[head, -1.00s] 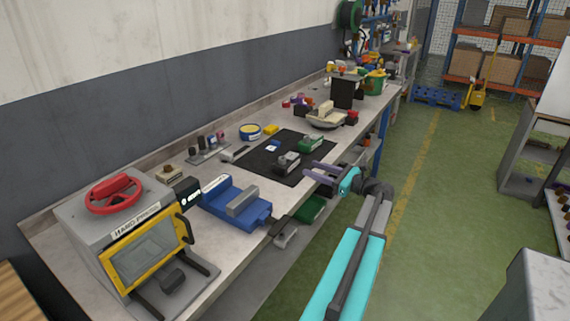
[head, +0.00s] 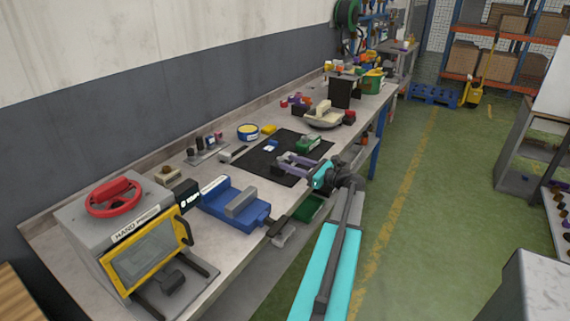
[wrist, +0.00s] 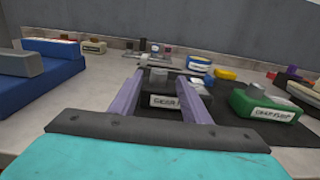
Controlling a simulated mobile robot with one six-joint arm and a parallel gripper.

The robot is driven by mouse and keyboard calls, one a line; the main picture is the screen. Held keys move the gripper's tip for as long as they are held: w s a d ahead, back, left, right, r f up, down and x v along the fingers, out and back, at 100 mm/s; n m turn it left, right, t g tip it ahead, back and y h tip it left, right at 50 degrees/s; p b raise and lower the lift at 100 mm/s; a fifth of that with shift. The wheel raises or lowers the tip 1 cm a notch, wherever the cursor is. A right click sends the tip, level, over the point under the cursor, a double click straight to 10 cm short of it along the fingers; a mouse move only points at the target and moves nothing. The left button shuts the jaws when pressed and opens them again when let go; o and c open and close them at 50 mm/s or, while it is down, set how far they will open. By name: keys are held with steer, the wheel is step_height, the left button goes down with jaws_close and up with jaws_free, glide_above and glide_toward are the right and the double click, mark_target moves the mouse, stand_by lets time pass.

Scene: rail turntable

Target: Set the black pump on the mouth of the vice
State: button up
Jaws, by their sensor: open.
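The black pump, with a grey top and a white label reading "GEAR", stands on the dark mat. In the wrist view the pump (wrist: 165,101) lies between the two purple fingers of my gripper (wrist: 163,78), which are open on either side of it. I cannot tell whether they touch it. In the head view my gripper (head: 284,164) reaches over the mat from the right and largely hides the pump. The blue vice (head: 222,198) with a grey jaw block stands left of the mat, and shows at the left of the wrist view (wrist: 38,88). Nothing sits on it.
A green pump (wrist: 265,107) stands on the mat (head: 262,160) just right of my gripper. A blue-and-yellow tin (head: 248,132) and small parts lie behind the mat. A dish (head: 325,121) stands farther along the bench.

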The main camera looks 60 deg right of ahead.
mark_target(280, 158)
steer(key=shift+w, duration=0.1)
steer(key=shift+w+r+p, duration=0.15)
steer(key=shift+w+p, duration=0.2)
steer(key=shift+w, duration=0.2)
steer(key=shift+w+p, duration=0.55)
steer(key=shift+w, duration=1.4)
jaws_close()
